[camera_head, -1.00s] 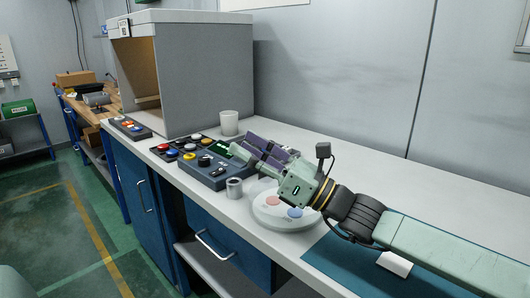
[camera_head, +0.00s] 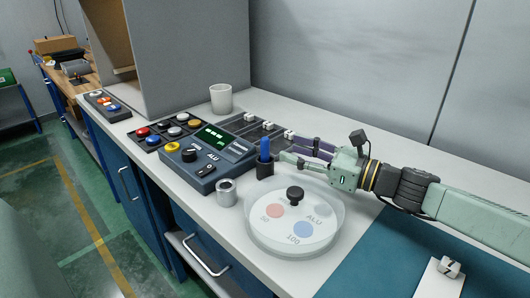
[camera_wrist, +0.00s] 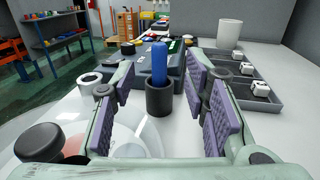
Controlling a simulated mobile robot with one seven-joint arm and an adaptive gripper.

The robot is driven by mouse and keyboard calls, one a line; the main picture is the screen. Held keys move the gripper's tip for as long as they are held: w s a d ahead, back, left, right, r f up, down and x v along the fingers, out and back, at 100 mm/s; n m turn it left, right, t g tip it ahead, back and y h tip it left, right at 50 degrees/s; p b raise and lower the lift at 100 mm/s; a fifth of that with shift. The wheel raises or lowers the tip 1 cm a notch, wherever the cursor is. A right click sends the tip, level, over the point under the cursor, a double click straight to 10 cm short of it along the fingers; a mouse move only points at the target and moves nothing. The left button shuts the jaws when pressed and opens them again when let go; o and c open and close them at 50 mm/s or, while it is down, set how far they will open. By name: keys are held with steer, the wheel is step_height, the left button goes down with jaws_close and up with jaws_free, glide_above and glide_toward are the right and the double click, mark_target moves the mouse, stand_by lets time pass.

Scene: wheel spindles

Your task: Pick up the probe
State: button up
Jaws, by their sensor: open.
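The probe (camera_head: 264,148) is blue and stands upright in a small black cup-shaped holder (camera_head: 264,169), beside the dark meter (camera_head: 213,157) with a green screen. In the wrist view the probe (camera_wrist: 159,63) rises from its holder (camera_wrist: 159,98), its lower end hidden inside. My gripper (camera_head: 292,157) is open, just right of the probe in the head view. In the wrist view my gripper (camera_wrist: 157,112) has its purple pads apart, with the probe and holder lined up between them, near the fingertips. I cannot tell whether any finger touches the holder.
A round clear dish (camera_head: 295,222) with coloured discs and a black knob stands in front of my gripper. A metal ring (camera_head: 226,192) stands near the bench edge. A compartment tray (camera_wrist: 240,86) with white cubes lies behind. A white cup (camera_head: 221,98) stands farther back.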

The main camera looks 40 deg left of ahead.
mark_target(266, 139)
steer(key=a+p, duration=0.1)
steer(key=a, duration=0.1)
steer(key=a+p, duration=0.1)
steer(key=a, duration=0.2)
steer(key=s+a+p, duration=0.1)
steer(key=a, duration=0.2)
steer(key=shift+a+f, duration=0.15)
steer(key=shift+a, duration=0.1)
steer(key=shift+c, duration=0.2)
jaws_close()
